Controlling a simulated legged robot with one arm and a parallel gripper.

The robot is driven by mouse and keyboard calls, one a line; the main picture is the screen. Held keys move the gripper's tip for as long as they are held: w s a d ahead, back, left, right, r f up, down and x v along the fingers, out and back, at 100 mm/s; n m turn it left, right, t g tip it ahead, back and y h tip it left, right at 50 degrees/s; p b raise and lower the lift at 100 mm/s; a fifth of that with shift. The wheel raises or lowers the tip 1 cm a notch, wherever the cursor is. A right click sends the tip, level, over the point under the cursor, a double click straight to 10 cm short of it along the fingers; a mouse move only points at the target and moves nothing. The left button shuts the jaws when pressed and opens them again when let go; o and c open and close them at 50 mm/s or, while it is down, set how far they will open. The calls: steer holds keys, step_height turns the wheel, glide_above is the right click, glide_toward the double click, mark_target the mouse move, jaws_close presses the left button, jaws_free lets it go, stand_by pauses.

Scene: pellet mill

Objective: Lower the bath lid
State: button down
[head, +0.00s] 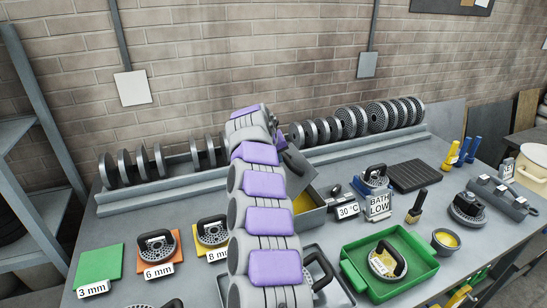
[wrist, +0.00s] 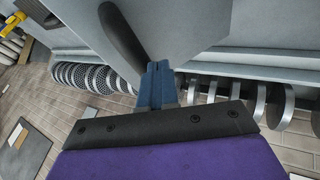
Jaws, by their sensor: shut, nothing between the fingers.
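The bath is a grey open box (head: 312,219) with yellow inside, partly hidden behind my arm in the head view. Its grey lid (head: 299,166) stands raised and tilted at the back of the box, also partly covered by my arm. In the wrist view the lid is a broad grey panel (wrist: 190,28) with a black curved handle (wrist: 122,36). My gripper (wrist: 157,68) has its blue fingers together and empty, close beside the handle's lower end. I cannot tell whether they touch it. The fingers are hidden in the head view.
A rack of grey dies (head: 365,120) runs behind the bath. A 30 °C display (head: 347,211) and a "BATH LOW" sign (head: 379,205) stand right of it. A green tray (head: 408,284) holds a handled die in front. Labelled pads lie left.

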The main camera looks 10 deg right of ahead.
mark_target(304, 160)
steer(key=shift+d, duration=0.1)
steer(key=d+y+p, duration=0.1)
steer(key=p, duration=0.1)
steer(key=shift+w+d+p, duration=0.1)
steer(key=shift+d+p, duration=0.3)
steer(key=d+f+y+p, duration=0.1)
steer(key=d+p, duration=0.1)
steer(key=w+d+f+y+p, duration=0.1)
steer(key=d+f+y+p, duration=0.1)
steer(key=d, duration=0.1)
steer(key=d+f+m+g+y+p, duration=0.1)
steer(key=d+f+p, duration=0.1)
steer(key=p, duration=0.1)
steer(key=shift+w+d+f+y, duration=0.15)
steer(key=shift+w+f+y, duration=0.05)
steer(key=shift+f+y, duration=0.1)
steer(key=f, duration=0.1)
steer(key=d+f, duration=0.2)
steer(key=shift+w+d+f+b, duration=0.2)
steer(key=shift+w+f+b, duration=0.15)
steer(key=shift+r, duration=0.15)
